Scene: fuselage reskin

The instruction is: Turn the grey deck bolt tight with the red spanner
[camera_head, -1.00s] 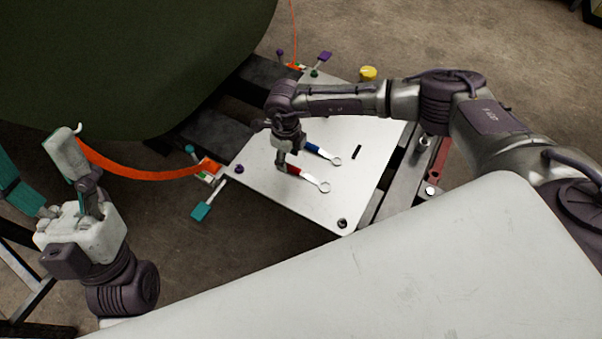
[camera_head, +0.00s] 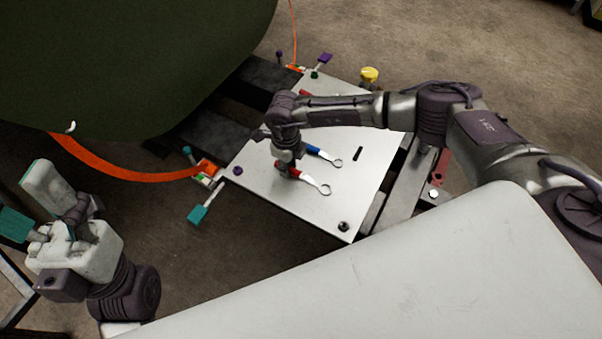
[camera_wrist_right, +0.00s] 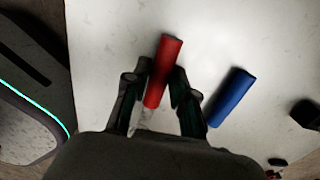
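The red spanner (camera_head: 316,184) lies on the white plate (camera_head: 300,210), its ring end towards the right. My right gripper (camera_head: 286,168) is low over its red handle. In the right wrist view the fingers (camera_wrist_right: 162,82) stand on either side of the red handle (camera_wrist_right: 164,66), close to it; a narrow gap seems to show on the right, and contact is unclear. A dark grey bolt (camera_head: 344,227), which looks like the grey deck bolt, stands at the plate's near corner, apart from the spanner. My left gripper (camera_head: 68,222) is at the left, away from the plate; its finger opening is unclear.
A blue spanner (camera_head: 325,155) lies beside the red one. Other plate corners carry a purple bolt (camera_head: 238,171) and a green bolt (camera_head: 314,73). A dark green fuselage (camera_head: 120,60) fills the upper left. A pale surface (camera_head: 400,280) fills the foreground.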

